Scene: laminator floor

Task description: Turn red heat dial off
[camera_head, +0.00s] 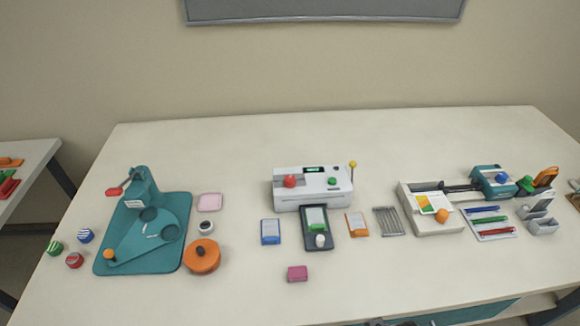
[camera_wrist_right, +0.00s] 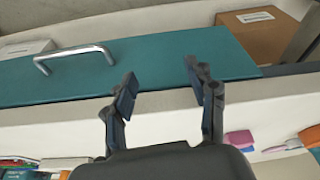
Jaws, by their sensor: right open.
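The red heat dial (camera_head: 290,181) is a round knob on the front left of the white laminator (camera_head: 318,199), which stands near the middle of the table. Its exact turn angle is too small to tell. A small lit green display (camera_head: 314,169) shows on top of the machine. My right gripper (camera_wrist_right: 160,78) is open and empty in the right wrist view, in front of a teal drawer front (camera_wrist_right: 150,68) with a metal handle (camera_wrist_right: 75,57). It is away from the dial, which that view does not show. My left gripper is not in view.
The laminator has a green knob (camera_head: 332,181) and a yellow-tipped lever (camera_head: 353,165) at its right. A black tray (camera_head: 331,239) and a blue card pack (camera_head: 270,232) lie before it. A teal press (camera_head: 143,200) stands left. The table front (camera_head: 400,290) is largely clear.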

